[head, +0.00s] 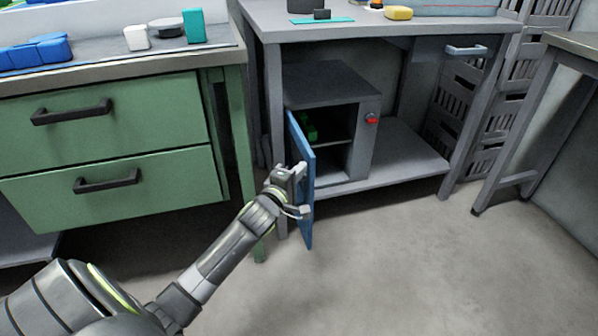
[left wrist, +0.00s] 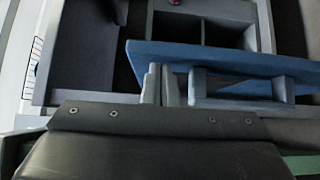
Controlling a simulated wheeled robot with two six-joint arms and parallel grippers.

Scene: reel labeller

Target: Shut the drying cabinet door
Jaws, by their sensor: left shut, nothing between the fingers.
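The grey drying cabinet (head: 335,85) stands on the lower shelf of a grey bench. Its blue door (head: 304,215) hangs open at the left side of the opening, swung out towards me; it also shows in the left wrist view (left wrist: 225,60). A grey bar handle (left wrist: 238,103) is on its outer face. My left gripper (head: 293,186) is shut and empty at the door's outer face. In the left wrist view its fingertips (left wrist: 160,75) are together beside the handle, close to the door; I cannot tell whether they touch it. My right gripper is not in view.
A green drawer unit (head: 150,124) stands left of the cabinet. The bench's lower shelf (head: 405,155) is bare right of the cabinet. A red knob (head: 371,119) is on the cabinet front, and green items (head: 311,132) are inside. The floor (head: 400,260) in front is clear.

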